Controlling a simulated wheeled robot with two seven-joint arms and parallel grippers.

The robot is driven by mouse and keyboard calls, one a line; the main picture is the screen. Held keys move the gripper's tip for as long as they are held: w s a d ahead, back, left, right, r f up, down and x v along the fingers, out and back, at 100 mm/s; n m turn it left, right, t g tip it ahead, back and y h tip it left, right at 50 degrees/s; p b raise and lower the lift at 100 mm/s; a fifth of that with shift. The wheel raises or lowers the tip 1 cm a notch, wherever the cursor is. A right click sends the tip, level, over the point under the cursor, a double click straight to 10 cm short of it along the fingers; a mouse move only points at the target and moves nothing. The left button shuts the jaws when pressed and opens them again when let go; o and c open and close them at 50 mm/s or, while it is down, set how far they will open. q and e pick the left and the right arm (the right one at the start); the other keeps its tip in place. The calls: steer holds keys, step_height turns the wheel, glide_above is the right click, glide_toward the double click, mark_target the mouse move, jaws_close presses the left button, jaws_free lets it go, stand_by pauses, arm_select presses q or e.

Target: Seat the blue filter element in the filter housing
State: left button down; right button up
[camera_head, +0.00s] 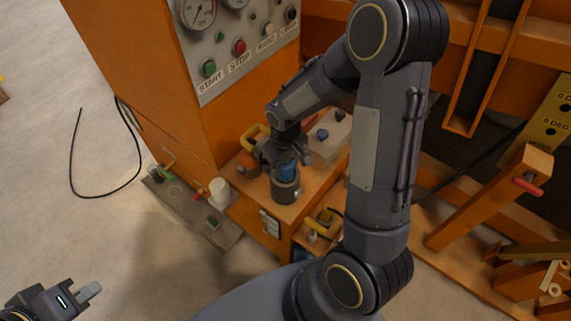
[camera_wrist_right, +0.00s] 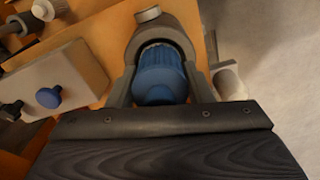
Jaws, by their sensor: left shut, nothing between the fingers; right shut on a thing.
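The blue filter element (camera_head: 287,173) is held by my right gripper (camera_head: 289,162) directly over the grey cylindrical filter housing (camera_head: 286,191) on the orange bench. In the right wrist view the ribbed blue filter element (camera_wrist_right: 160,76) sits between both fingers of the right gripper (camera_wrist_right: 164,92). The grey rim of the housing (camera_wrist_right: 158,33) curves around its far end. The filter's lower end looks to be at or inside the housing mouth; how deep is hidden. My left gripper (camera_head: 88,291) is shut and empty at the lower left, far from the bench.
An orange control cabinet (camera_head: 190,120) with gauges and buttons stands behind the bench. A white cylinder (camera_head: 219,191) stands to the left. A black cable (camera_head: 75,150) lies on the floor.

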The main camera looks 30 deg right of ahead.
steer(key=shift+r+p, duration=0.45)
steer(key=shift+r, duration=0.35)
stand_by(1.3)
steer(key=shift+f+b, duration=1.7)
steer(key=shift+f, duration=0.05)
steer(key=o, duration=1.1)
steer(key=shift+r, duration=0.1)
steer(key=shift+r+p, duration=0.5)
steer(key=shift+r, duration=3.4)
